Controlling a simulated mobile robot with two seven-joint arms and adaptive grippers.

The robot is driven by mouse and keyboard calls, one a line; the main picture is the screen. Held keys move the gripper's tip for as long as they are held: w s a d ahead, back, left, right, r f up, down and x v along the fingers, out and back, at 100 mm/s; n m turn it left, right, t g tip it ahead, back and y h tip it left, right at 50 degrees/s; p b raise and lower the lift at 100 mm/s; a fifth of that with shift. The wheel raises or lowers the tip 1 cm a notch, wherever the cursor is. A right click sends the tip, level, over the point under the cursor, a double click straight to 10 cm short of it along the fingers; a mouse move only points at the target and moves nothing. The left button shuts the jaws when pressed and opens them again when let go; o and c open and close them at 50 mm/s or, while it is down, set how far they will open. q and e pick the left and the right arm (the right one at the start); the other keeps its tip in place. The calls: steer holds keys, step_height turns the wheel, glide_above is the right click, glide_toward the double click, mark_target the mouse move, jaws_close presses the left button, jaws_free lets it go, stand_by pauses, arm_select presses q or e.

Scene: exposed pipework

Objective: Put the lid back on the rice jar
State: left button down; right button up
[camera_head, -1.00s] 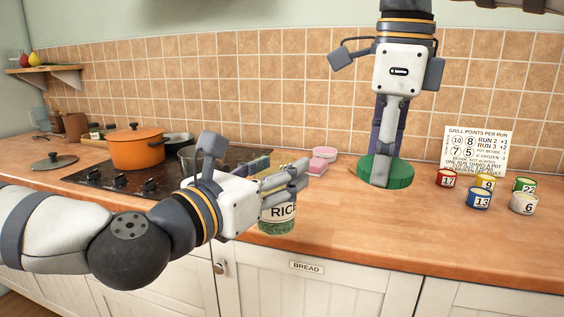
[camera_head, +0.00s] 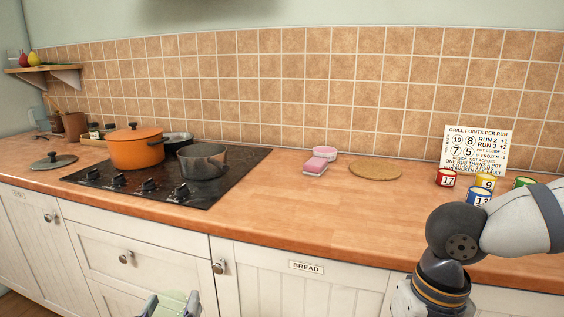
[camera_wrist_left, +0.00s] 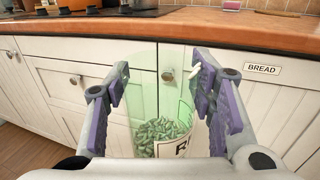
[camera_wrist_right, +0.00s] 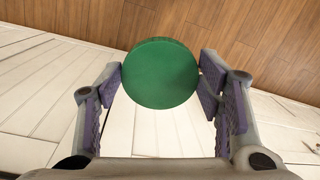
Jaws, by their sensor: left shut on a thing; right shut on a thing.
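The rice jar (camera_wrist_left: 162,105) is clear greenish glass with green grains in the bottom and a partly visible label. My left gripper (camera_wrist_left: 165,85) is shut on its sides in the left wrist view, in front of the cabinet doors. The jar top (camera_head: 172,304) and left fingertips (camera_head: 171,302) just show at the bottom of the head view. The jar's mouth is open. The round green lid (camera_wrist_right: 160,73) is between the fingers of my right gripper (camera_wrist_right: 161,80), shut on its rim, with floor and cabinets behind. In the head view my right fingers are out of frame. Lid and jar are apart.
A bare round mat (camera_head: 375,169) lies on the wooden counter (camera_head: 290,215). Several numbered tins (camera_head: 446,178) stand at right, partly behind my right arm. An orange pot (camera_head: 136,150) and a grey pan (camera_head: 203,162) are on the hob (camera_head: 150,185).

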stand_by(0.3)
arm_select(q)
steer(key=s+d+f+m+g+h, duration=0.1)
steer(key=d+m+g+h, duration=0.3)
steer(key=d+m+h, duration=0.4)
steer(key=d+h, duration=0.3)
steer(key=d, duration=0.2)
steer(key=shift+s+f+h, duration=0.3)
steer(key=shift+s, duration=0.05)
steer(key=shift+a, duration=0.1)
arm_select(e)
steer(key=w+a+r+n, duration=0.1)
steer(key=a+r, duration=0.3)
steer(key=a, duration=0.3)
steer(key=w+a+r+n, duration=0.2)
steer(key=a+r, duration=0.2)
steer(key=a, duration=0.4)
steer(key=w+a+r+n+h, duration=0.1)
steer(key=a+r+n, duration=0.1)
steer(key=a+r, duration=0.2)
steer(key=a, duration=0.3)
steer(key=shift+w+a+t, duration=0.15)
steer(key=shift+w+t, duration=0.15)
steer(key=shift+w, duration=0.05)
steer(key=shift+f, duration=0.1)
